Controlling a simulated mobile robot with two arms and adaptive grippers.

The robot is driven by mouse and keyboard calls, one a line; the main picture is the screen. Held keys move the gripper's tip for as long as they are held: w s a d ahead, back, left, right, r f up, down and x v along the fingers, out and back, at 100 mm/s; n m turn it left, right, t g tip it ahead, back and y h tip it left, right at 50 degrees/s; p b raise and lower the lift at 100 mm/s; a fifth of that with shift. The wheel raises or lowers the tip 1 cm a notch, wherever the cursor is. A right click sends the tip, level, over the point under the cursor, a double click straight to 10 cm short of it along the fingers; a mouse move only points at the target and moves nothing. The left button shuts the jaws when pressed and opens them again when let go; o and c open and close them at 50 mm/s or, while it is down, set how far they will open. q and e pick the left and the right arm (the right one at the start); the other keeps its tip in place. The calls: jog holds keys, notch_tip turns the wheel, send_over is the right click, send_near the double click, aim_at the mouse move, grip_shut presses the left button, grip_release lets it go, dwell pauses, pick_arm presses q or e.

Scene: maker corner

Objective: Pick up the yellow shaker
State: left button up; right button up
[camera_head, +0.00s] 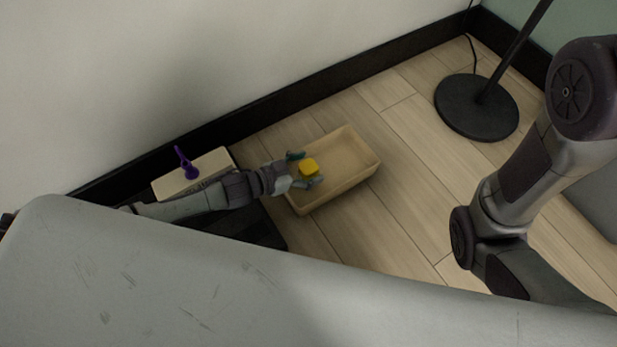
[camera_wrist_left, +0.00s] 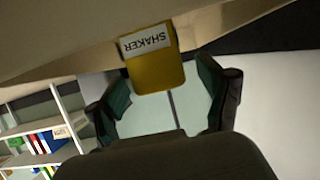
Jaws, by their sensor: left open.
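The yellow shaker (camera_head: 309,167) is at the left part of a tan open box (camera_head: 352,188) on the floor. In the left wrist view the shaker (camera_wrist_left: 157,70) has a white label reading SHAKER, seen upside down. My left gripper (camera_head: 304,170) is open, its fingers on either side of the shaker. In the left wrist view the fingers of the left gripper (camera_wrist_left: 163,88) stand apart, with gaps beside the shaker. I cannot tell how deep the shaker is between them. My right arm shows at the right, but its gripper is out of view.
A purple object (camera_head: 186,166) stands on a pale box (camera_head: 207,166) by the wall, left of the tan box. A black lamp base (camera_head: 470,108) is on the floor at the back right. A grey surface fills the front. Floor right of the tan box is clear.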

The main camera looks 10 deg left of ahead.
pick_arm(q)
jog(key=shift+w+d, duration=0.1)
jog(key=shift+w, duration=0.1)
jog(key=c, duration=1.3)
